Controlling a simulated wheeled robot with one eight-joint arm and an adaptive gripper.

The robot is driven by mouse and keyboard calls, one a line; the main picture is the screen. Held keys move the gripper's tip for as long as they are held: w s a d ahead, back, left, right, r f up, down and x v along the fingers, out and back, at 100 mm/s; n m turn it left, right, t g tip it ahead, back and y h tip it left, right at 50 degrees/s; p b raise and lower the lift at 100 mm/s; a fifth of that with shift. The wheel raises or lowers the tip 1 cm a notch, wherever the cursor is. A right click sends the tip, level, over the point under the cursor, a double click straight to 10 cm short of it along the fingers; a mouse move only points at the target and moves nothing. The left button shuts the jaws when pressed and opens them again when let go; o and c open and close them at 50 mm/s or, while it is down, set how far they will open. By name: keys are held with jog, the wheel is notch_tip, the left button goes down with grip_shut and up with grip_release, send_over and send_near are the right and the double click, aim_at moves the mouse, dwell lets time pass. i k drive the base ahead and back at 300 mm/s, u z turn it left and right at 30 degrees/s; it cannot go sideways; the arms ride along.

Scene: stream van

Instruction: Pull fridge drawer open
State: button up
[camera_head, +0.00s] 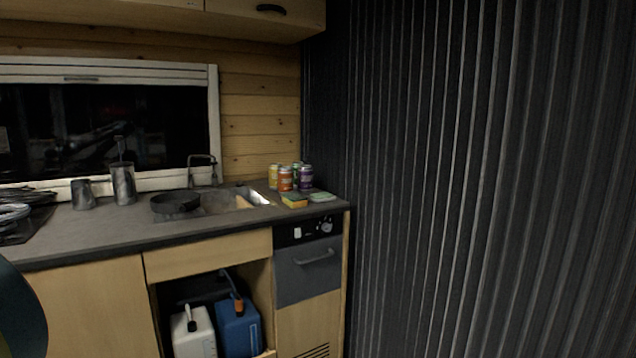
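The fridge drawer (308,271) has a dark grey front and sits under the right end of the counter. Its front looks flush with the cabinet, so it appears shut. A grey bar handle (315,257) runs across its upper part. Above it is a black control panel (308,229) with light knobs. My gripper is not in view. A dark rounded shape at the lower left edge is cut off, and I cannot tell what it is.
The counter (120,226) holds a dark pan (176,203), metal cups, several cans (286,178) and sponges (294,200). A white jug (194,333) and a blue jug (238,328) stand in the open cabinet. A dark pleated curtain (480,180) fills the right side.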

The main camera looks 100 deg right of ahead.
aim_at(303, 272)
jog(key=z, duration=3.65)
